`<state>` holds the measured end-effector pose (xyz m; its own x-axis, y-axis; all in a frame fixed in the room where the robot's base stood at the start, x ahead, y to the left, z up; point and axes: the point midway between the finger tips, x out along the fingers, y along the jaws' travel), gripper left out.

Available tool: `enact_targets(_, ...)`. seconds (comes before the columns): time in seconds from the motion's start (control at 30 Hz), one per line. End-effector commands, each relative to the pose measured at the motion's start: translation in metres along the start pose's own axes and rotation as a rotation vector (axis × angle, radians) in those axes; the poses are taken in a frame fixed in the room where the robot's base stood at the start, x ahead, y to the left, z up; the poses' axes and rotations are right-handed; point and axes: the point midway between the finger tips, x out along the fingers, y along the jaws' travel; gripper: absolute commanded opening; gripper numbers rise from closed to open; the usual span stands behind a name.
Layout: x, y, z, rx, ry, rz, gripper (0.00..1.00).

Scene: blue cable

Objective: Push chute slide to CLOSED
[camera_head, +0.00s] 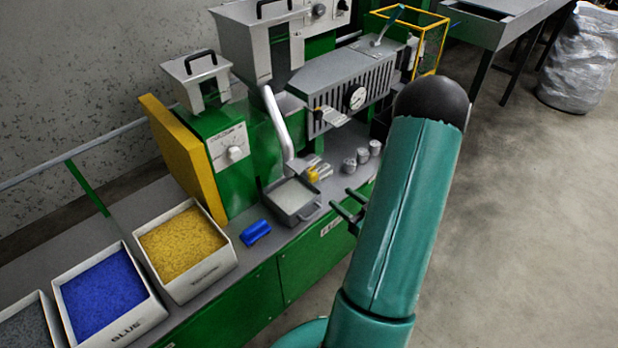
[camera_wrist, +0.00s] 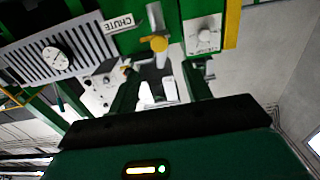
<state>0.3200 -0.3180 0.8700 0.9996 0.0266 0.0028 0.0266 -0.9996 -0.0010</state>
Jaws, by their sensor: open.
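A yellow knob (camera_head: 313,177) sits among grey metal parts below the lower end of the white chute pipe on the green machine. In the wrist view the yellow knob (camera_wrist: 158,43) is beside a white CHUTE label (camera_wrist: 118,23), which appears to mark the chute slide. Whether the slide stands open or closed cannot be told. My gripper (camera_head: 343,199) is open and empty, in front of the bench edge and right of the knob in the head view. In the wrist view its two dark fingers (camera_wrist: 160,70) point toward the machine, apart from the knob.
A grey square pan (camera_head: 293,217) stands on the bench under the pipe. A blue object (camera_head: 256,233) lies left of it. Several small metal cylinders (camera_head: 362,155) stand to the right. Bins of yellow (camera_head: 207,278) and blue pellets (camera_head: 125,326) line the left.

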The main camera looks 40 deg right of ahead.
Motion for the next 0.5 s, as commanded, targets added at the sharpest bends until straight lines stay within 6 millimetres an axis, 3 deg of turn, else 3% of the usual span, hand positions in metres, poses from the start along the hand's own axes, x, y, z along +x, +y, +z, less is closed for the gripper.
enact_targets(0.5, 0.099, -0.002, 0.0, -0.002, 0.0, -0.004, 0.49)
